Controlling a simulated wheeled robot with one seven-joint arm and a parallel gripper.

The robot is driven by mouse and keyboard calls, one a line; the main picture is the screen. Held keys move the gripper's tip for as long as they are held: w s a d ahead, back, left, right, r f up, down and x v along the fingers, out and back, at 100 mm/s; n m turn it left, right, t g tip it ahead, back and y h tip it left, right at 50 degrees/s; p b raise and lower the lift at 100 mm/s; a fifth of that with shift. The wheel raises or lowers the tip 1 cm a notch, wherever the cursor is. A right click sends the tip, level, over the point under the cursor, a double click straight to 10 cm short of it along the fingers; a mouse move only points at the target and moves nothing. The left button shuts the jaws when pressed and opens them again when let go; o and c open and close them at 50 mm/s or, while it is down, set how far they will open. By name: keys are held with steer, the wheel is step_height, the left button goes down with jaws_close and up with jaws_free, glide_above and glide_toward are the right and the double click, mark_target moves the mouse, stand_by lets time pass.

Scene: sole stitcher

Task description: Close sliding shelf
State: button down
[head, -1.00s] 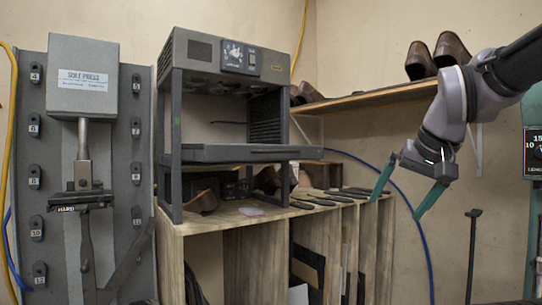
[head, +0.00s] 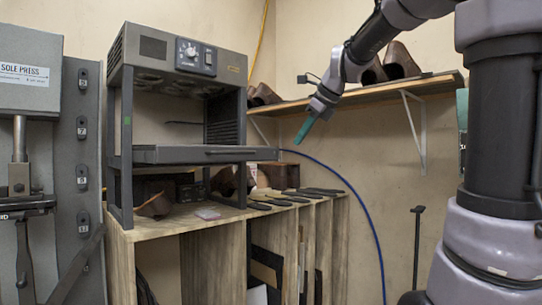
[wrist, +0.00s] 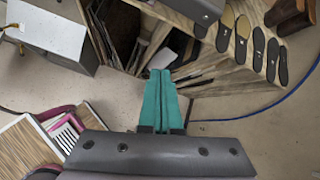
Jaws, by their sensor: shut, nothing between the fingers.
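The sliding shelf (head: 205,154) is a flat dark grey tray with a front handle slot. It sits partway up the open grey machine (head: 180,55) on the wooden cabinet. The shelf sticks out to the right past the machine's front posts. My gripper (head: 301,136) is right of the shelf's front edge and apart from it, with its teal fingers angled down. In the wrist view the teal fingers (wrist: 160,75) lie together, shut and empty, above the floor by the cabinet. A dark corner at the top of the wrist view (wrist: 199,8) may be the shelf.
The wooden cabinet (head: 215,228) carries shoe soles and brown shoes under the shelf. A wall shelf (head: 375,92) with shoes is behind my arm. A sole press (head: 35,75) stands at left. A blue cable (head: 368,205) hangs on the wall. Air right of the sliding shelf is open.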

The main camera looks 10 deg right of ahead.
mark_target(271, 154)
steer(key=w+a+f+m, duration=0.1)
steer(key=w+a, duration=0.1)
steer(key=w, duration=0.2)
steer(key=w+a+f+m, duration=0.1)
steer(key=w+a+f, duration=0.1)
steer(key=w, duration=0.2)
steer(key=w+a+f+m, duration=0.1)
steer(key=w+a+f, duration=0.1)
steer(key=w, duration=0.1)
steer(key=shift+w+f+m+y, duration=0.15)
steer(key=shift+w+m+y, duration=0.15)
steer(key=shift+w+m, duration=0.1)
steer(key=shift+w+a, duration=0.35)
steer(key=shift+w, duration=0.25)
steer(key=shift+a, duration=0.1)
